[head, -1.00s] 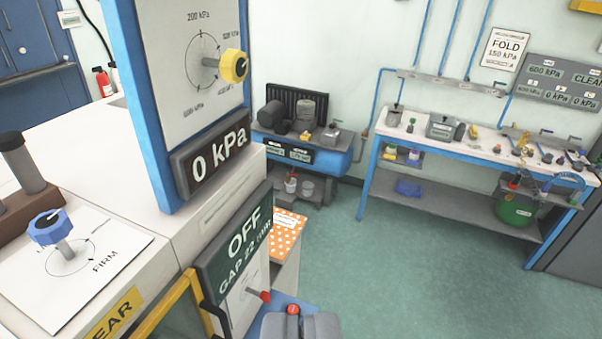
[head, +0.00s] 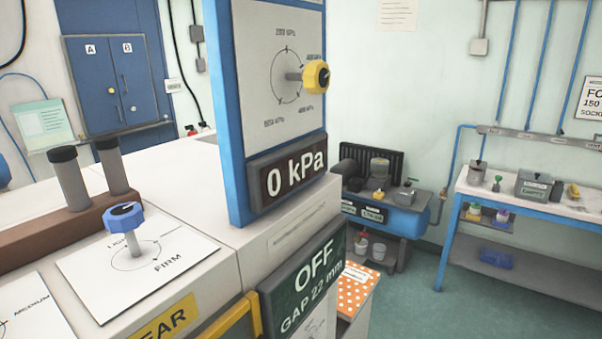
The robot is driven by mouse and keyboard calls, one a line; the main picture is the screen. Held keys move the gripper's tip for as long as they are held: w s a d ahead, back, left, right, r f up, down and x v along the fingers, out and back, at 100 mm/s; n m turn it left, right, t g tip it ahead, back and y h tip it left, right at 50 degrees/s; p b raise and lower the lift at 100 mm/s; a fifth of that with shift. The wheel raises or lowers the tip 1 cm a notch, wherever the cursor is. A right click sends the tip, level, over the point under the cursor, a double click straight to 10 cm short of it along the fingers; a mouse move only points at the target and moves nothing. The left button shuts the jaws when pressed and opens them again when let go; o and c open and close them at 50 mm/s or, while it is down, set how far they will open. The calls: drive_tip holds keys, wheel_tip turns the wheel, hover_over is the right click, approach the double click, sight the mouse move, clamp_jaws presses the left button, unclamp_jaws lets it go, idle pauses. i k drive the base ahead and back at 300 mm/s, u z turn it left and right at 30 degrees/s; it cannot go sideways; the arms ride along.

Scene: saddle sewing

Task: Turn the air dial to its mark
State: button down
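The air dial is a yellow knob (head: 316,75) on a short stem, standing out from a white dial plate (head: 269,85) with kPa marks around a circle. The plate sits in a blue upright frame (head: 222,120). A display below it (head: 293,176) reads 0 kPa. The knob has a dark face with a pointer, too small to read for sure. My gripper is not in view, and nothing touches the knob.
A blue knob (head: 124,216) marked FIRM stands on the white machine top at left, near two dark posts (head: 92,178). A green OFF, GAP 22 mm panel (head: 305,278) is below the display. A workbench (head: 530,192) stands at right; green floor (head: 410,300) is clear.

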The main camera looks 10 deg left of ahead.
sight(316, 75)
drive_tip(key=u, duration=1.75)
drive_tip(key=k, duration=1)
drive_tip(key=z, duration=1.25)
drive_tip(key=i, duration=1)
